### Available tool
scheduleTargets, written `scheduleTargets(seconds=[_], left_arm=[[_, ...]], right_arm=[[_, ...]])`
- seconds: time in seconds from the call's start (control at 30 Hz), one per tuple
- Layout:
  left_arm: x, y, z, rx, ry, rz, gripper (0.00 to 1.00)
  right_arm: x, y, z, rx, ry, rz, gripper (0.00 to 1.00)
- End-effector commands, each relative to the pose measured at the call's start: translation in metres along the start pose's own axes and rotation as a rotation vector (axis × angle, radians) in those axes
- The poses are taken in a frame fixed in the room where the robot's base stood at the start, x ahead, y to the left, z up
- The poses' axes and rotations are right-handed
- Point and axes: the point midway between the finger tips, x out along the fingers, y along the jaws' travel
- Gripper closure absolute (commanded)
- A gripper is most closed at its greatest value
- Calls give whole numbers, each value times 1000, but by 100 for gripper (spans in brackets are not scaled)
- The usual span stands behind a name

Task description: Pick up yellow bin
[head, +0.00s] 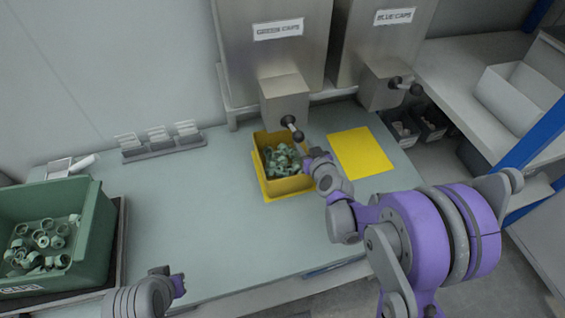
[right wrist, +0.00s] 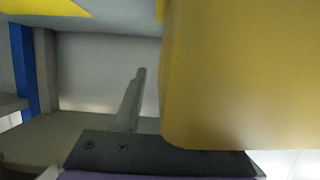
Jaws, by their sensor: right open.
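The yellow bin (head: 290,186) stands upright on the table below the green caps dispenser, with many green-grey caps inside. My right gripper (head: 309,160) is at the bin's right side, near its rim, with its jaws open. In the right wrist view, the bin's yellow wall (right wrist: 240,75) fills the right side, very close. One finger (right wrist: 130,100) shows left of the wall; the other is hidden. I cannot tell whether the fingers touch the bin. My left gripper (head: 178,285) is low at the picture's bottom, away from the bin; its jaws are unclear.
A yellow mat (head: 360,153) lies bare right of the bin. The green caps dispenser (head: 285,98) and its lever stand close behind the bin. A green crate (head: 85,235) of caps stands at the left. A small rack (head: 160,146) sits at the back. The table's middle is clear.

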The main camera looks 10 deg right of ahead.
Motion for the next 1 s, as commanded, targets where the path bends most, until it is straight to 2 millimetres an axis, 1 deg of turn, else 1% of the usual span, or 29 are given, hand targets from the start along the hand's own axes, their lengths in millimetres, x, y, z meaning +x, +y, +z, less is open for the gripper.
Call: scheduleTargets(seconds=[0.17, 0.3, 0.4, 1.0], left_arm=[[0, 0, 0, 0, 0, 0, 100], [0, 0, 0, 0, 0, 0, 100], [0, 0, 0, 0, 0, 0, 100], [0, 0, 0, 0, 0, 0, 100]], right_arm=[[0, 0, 0, 0, 0, 0, 59], [0, 0, 0, 0, 0, 0, 84], [0, 0, 0, 0, 0, 0, 100], [-1, 0, 0, -1, 0, 0, 100]])
